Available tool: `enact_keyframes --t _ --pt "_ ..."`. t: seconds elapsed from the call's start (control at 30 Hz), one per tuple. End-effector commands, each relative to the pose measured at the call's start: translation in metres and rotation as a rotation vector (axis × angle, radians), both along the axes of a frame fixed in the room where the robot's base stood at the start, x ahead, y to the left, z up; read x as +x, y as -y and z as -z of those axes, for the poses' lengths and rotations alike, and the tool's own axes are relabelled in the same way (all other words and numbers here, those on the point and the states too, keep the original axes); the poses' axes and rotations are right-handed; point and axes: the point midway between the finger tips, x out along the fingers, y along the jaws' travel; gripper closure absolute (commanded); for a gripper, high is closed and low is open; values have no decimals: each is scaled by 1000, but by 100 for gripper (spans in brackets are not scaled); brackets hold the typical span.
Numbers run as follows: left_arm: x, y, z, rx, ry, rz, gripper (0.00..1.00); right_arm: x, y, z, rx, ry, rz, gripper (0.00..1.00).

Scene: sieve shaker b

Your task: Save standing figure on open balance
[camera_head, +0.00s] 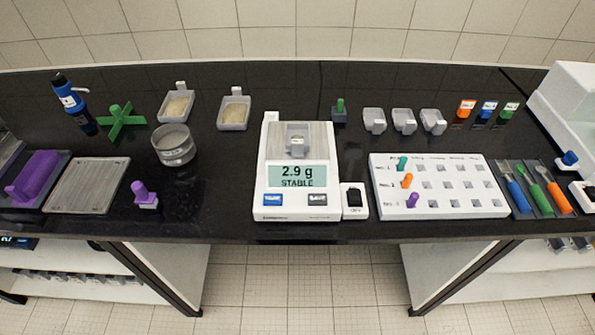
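A white balance (264,205) stands at the middle of the black bench. Its display (290,176) reads 2.9 g with STABLE under it. A small grey tray (297,147) with something pale in it sits on the pan. Below the display are a blue button (272,200) and a grey button (317,200); their lettering is too small to read surely. A small white unit with a black switch (354,197) is at the balance's right side. A white record board (440,207) with rows of slots lies right of it, with green, orange and purple pegs at its left. Neither gripper shows.
Left are a sieve pan (174,147), a green cross-shaped piece (119,122), two sample trays (235,112), a purple-handled block (145,196) and a grey plate (88,185). Several empty scoops (404,121) stand behind the board; coloured tools (537,187) lie right. Bench in front of the sieve pan is clear.

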Motion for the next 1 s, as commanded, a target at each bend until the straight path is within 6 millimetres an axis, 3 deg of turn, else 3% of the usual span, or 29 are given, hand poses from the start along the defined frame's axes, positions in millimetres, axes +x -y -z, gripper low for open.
enact_keyframes --t 0.07,0.63,1.0 --pt "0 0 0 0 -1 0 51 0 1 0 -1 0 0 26" --pt "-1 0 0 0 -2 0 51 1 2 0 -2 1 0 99" --pt "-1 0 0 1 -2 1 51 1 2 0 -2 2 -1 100"
